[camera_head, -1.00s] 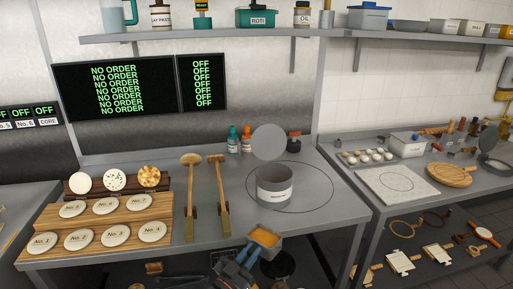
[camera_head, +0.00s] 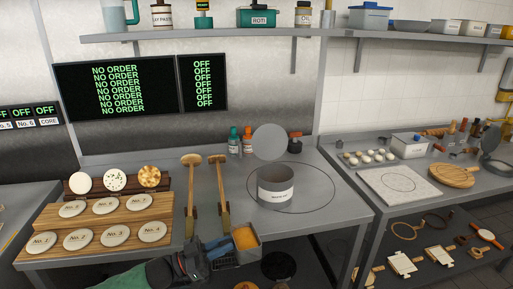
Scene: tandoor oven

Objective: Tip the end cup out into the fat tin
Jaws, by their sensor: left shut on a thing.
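My left gripper (camera_head: 222,252) reaches in from the bottom left and is shut on a small square grey metal cup (camera_head: 259,251). The cup holds orange contents, seen from above, and sits near the table's front edge. The tin (camera_head: 276,196) is a round grey open vessel with a white label too small to read surely. It stands upright inside a thin ring drawn on the table, beyond and to the right of the cup. The cup and tin are apart. My right gripper is not in view.
Two wooden paddles (camera_head: 220,195) lie on the table left of the tin. Stepped wooden boards (camera_head: 160,208) with numbered discs stand farther left. A grey disc (camera_head: 269,142) and small bottles (camera_head: 234,141) are behind the tin. The tabletop right of the tin is clear.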

